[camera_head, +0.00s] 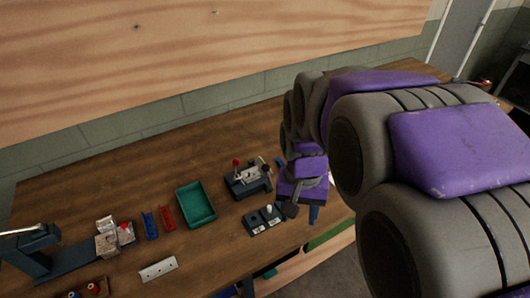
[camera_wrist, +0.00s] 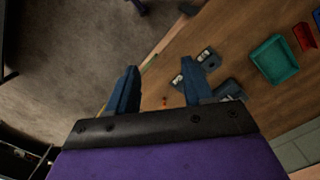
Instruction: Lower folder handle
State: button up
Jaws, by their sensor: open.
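A dark bench device (camera_head: 246,184) with a silver mechanism and a red-knobbed upright lever stands on the bench, left of my gripper in the head view. It may be the folder with its handle; no label confirms this. In the wrist view a dark device (camera_wrist: 230,90) is partly hidden behind the right finger. My gripper (camera_head: 302,212) is over the bench's front edge, right of the devices. In the wrist view my gripper (camera_wrist: 160,92) has its two blue fingers wide apart, with nothing held between them. My arm covers the bench's right part in the head view.
A low dark block (camera_head: 265,220) with a pale knob sits near the front edge, close to my gripper. A teal tray (camera_head: 196,205), red and blue bins, a white plate (camera_head: 158,269) and a tool with a silver handle (camera_head: 35,238) are further left. Grey floor lies beyond the edge.

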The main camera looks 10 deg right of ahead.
jog(key=w+r+m+p, duration=0.2)
jog(key=w, duration=0.5)
jog(key=w+r+m+p, duration=0.1)
jog(key=w+r+p, duration=0.15)
jog(key=w, duration=0.55)
jog(key=m+t+p, duration=0.1)
jog(key=m+p, duration=0.2)
jog(key=p, duration=0.1)
send_near(266, 165)
notch_tip(266, 165, down, 11)
jog(key=shift+a+f+b, duration=0.1)
jog(key=shift+f+b, duration=0.1)
jog(key=shift+b, duration=0.4)
jog(key=shift+c, duration=0.3)
grip_shut()
